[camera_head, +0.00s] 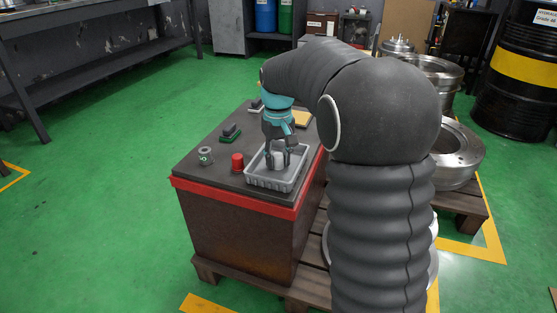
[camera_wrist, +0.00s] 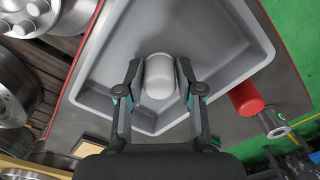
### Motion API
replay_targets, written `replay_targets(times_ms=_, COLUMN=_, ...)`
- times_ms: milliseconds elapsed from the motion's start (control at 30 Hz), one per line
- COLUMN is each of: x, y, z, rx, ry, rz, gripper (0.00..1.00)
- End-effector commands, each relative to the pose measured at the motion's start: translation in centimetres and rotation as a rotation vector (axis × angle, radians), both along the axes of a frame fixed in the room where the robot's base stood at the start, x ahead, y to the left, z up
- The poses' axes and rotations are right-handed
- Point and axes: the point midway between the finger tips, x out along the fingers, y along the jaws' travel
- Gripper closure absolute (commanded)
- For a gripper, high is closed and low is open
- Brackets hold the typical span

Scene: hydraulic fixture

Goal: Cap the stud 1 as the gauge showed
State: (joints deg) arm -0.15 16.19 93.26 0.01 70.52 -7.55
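A pale grey, round-topped cylindrical piece, perhaps a cap, (camera_wrist: 159,76) is in the grey tray (camera_wrist: 238,75). In the head view the piece (camera_head: 278,158) shows between my fingers, over the tray (camera_head: 258,180). My gripper (camera_head: 278,151) reaches down into the tray from above. In the wrist view its two fingers (camera_wrist: 159,72) stand on either side of the piece, very near or touching it. I cannot tell whether they press on it. A red cylinder (camera_head: 237,163) stands just left of the tray. No stud 1 marking is readable.
A grey-green round fitting (camera_head: 205,156) and a dark block on a green base (camera_head: 230,133) stand on the red-edged bench top (camera_head: 198,172). A yellow pad (camera_head: 301,118) lies behind the tray. Large metal flanges (camera_head: 455,150) stand on a pallet at right.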

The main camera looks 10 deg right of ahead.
Motion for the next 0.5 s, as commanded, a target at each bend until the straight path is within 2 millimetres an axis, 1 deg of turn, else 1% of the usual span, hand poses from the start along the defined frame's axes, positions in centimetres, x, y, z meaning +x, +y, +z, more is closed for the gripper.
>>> replay_targets(times_ms=33, x=0.0, y=0.0, z=0.01, rx=0.0, ry=0.0, rz=0.0, gripper=0.84)
replay_targets(times_ms=100, x=0.0, y=0.0, z=0.01, rx=0.0, ry=0.0, rz=0.0, gripper=1.0)
replay_targets(times_ms=300, x=0.0, y=0.0, z=0.15, rx=0.0, ry=0.0, rz=0.0, gripper=1.0)
replay_targets(times_ms=500, x=0.0, y=0.0, z=0.95, rx=0.0, ry=0.0, rz=0.0, gripper=1.0)
